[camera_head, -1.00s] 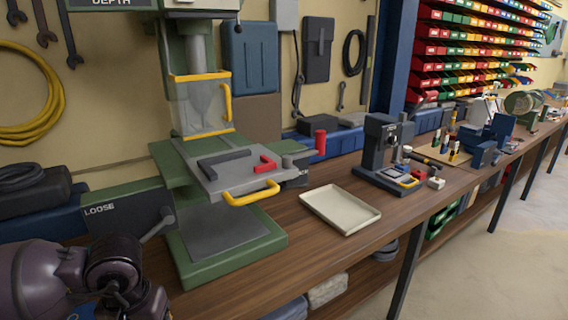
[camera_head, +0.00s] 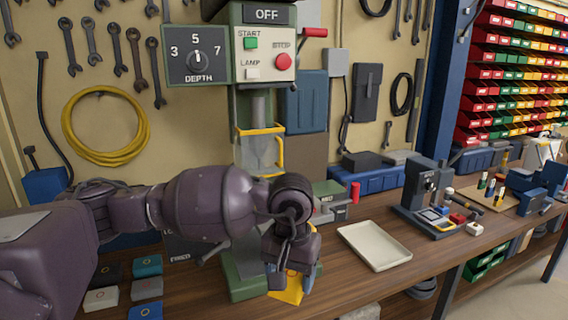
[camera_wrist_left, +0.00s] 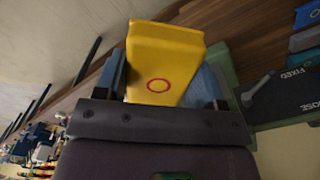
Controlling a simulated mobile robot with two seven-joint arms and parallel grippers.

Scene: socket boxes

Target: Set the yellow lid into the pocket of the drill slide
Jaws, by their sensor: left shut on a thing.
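The yellow lid (camera_head: 287,287) is held in my left gripper (camera_head: 290,272), low over the bench front beside the green drill base (camera_head: 240,287). In the left wrist view the yellow lid (camera_wrist_left: 165,62), marked with a red ring, sits between the two blue-grey fingers of my left gripper (camera_wrist_left: 167,85), which are shut on it. My left arm crosses in front of the drill press and hides the drill slide and its pocket in the head view. My right gripper is not in view.
Several grey, teal, blue and black pieces (camera_head: 147,265) lie on the bench at lower left. An empty cream tray (camera_head: 374,246) lies to the right of my gripper. The drill's clear yellow-edged guard (camera_head: 258,150) stands behind my arm. A small dark machine (camera_head: 430,200) stands farther right.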

